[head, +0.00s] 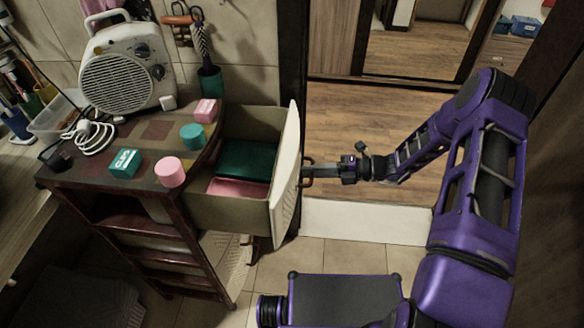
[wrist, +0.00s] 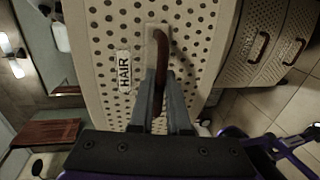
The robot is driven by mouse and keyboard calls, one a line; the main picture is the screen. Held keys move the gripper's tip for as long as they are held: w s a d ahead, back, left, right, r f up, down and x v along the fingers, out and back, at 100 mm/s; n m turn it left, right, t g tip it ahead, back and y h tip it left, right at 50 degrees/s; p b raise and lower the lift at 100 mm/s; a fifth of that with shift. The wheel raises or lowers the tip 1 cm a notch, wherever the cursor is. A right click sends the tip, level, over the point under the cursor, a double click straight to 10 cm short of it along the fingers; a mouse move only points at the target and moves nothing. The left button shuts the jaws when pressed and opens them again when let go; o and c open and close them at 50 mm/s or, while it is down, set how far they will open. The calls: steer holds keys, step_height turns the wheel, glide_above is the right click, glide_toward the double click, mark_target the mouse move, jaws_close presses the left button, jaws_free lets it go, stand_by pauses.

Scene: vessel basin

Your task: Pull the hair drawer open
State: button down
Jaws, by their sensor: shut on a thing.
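The hair drawer (head: 230,207) is pulled out to the right from the top of the brown cabinet in the head view. Its cream perforated front (wrist: 200,40) carries a "HAIR" label (wrist: 124,72) in the wrist view. A green item (head: 246,162) and a pink item (head: 238,188) lie inside it. The brown handle (wrist: 160,55) stands out from the front. My gripper (wrist: 158,95) is shut on this handle, with one finger on each side of it. In the head view, my gripper (head: 318,171) reaches the handle from the right.
The cabinet top (head: 140,146) bears a fan heater (head: 118,75), a green box (head: 125,163), a pink cylinder (head: 170,172), a teal cylinder (head: 193,137) and a pink box (head: 206,111). Lower drawers with handles (wrist: 259,47) show in the wrist view. A doorway lies behind my arm.

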steer(key=shift+f+v, duration=0.25)
steer(key=shift+v, duration=0.85)
steer(key=shift+d, duration=0.1)
steer(key=c, duration=0.9)
jaws_free()
steer(key=shift+d, duration=0.1)
steer(key=v, duration=1.7)
steer(key=shift+s+b, duration=0.15)
steer(key=shift+b, duration=0.2)
